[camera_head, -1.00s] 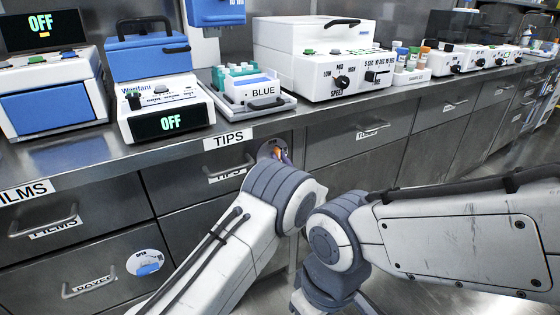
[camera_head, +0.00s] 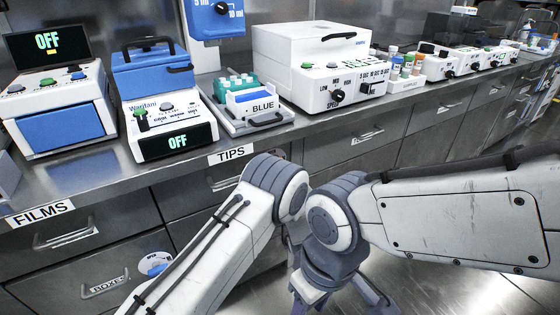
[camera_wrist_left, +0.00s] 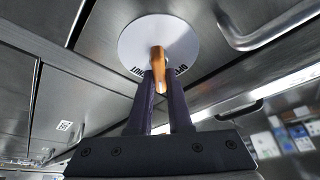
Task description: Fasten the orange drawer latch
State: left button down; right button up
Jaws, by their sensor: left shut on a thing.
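The orange latch (camera_wrist_left: 158,66) is a short bar in the middle of a round white disc (camera_wrist_left: 185,30) with black lettering in the left wrist view. My left gripper (camera_wrist_left: 160,82) is shut on this bar, with a dark finger on each side of it. In the head view my left wrist covers the latch and the left gripper, below the counter edge near the TIPS label (camera_head: 231,153). My right gripper (camera_head: 338,300) hangs low in the head view, fingers apart and empty, partly cut by the bottom edge.
Steel drawers with handles line the counter front, including FILMS (camera_head: 66,234) and BOXES (camera_head: 105,284). A second disc with a blue latch (camera_head: 158,268) is at lower left. Lab machines and a tip rack (camera_head: 248,105) stand on the counter. Floor at right is clear.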

pick_arm(q)
jog(key=shift+a+f+m+g+h+p, duration=0.15)
jog(key=shift+m+g+h+p, duration=0.35)
jog(key=shift+m+p, duration=1.1)
jog(key=shift+d+f+m+g+h+p, duration=0.1)
jog(key=shift+m+g+h+p, duration=0.4)
jog(key=shift+m+p, duration=1.1)
jog(key=shift+a+f+m+g+h+p, duration=0.15)
jog(key=shift+m+g+h+p, duration=0.55)
jog(key=shift+m, duration=1.5)
jog(key=shift+y, duration=0.3)
jog(key=c, duration=1)
grip_release()
jog(key=shift+o, duration=0.8)
jog(key=shift+r, duration=0.15)
jog(key=shift+d+p, duration=0.15)
jog(key=shift+p, duration=0.15)
